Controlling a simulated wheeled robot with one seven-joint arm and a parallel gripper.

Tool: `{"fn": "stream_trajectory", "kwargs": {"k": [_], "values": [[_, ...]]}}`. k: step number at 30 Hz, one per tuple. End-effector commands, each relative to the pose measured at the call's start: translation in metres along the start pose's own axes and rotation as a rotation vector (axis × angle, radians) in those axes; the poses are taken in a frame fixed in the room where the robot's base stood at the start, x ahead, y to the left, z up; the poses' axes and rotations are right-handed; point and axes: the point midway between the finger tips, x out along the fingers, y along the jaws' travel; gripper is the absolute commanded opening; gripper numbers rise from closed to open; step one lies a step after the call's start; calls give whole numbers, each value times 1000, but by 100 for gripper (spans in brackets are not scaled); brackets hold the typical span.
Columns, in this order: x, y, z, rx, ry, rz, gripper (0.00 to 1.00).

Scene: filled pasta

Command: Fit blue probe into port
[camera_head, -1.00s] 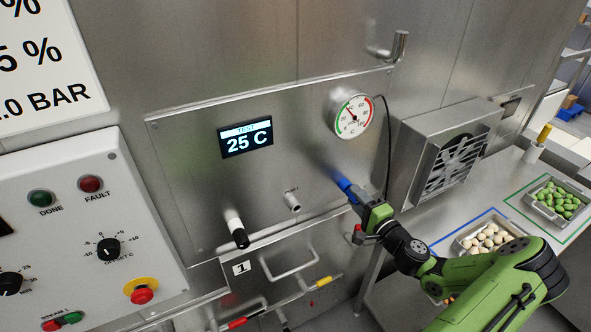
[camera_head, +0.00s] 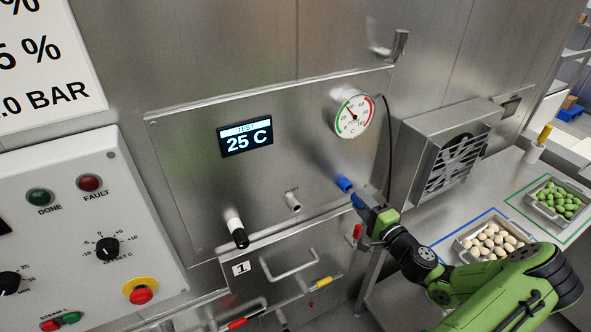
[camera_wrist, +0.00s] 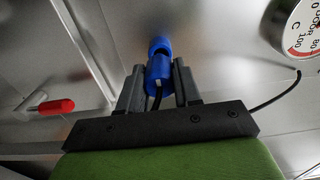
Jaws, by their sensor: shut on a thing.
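My gripper (camera_head: 366,208) is shut on the blue probe (camera_head: 357,200), just in front of the steel panel's lower right. In the wrist view the probe (camera_wrist: 158,74) sits between both fingers, with a dark cable running from it. A second blue part (camera_head: 345,184), like a holder or socket, is at the panel just beyond the probe; it also shows in the wrist view (camera_wrist: 159,46). I cannot tell whether the probe's tip is still inside it. A short silver port (camera_head: 293,201) with a small label sticks out of the panel, left of my gripper.
A white-and-black plug (camera_head: 236,229) stands out from the panel at lower left. A round gauge (camera_head: 352,116) is above, with a dark cable hanging beside it. A fan box (camera_head: 445,150) is to the right.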

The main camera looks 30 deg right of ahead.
Motion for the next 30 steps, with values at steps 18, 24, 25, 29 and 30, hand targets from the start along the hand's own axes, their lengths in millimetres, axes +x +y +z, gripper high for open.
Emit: {"fn": "stream_trajectory", "kwargs": {"k": [18, 24, 25, 29, 30], "values": [[-29, 0, 0, 0, 1, -1, 1], [-38, 0, 0, 0, 1, -1, 1], [-39, 0, 0, 0, 1, -1, 1], [-42, 0, 0, 0, 0, -1, 1], [-42, 0, 0, 0, 0, -2, 1]]}}
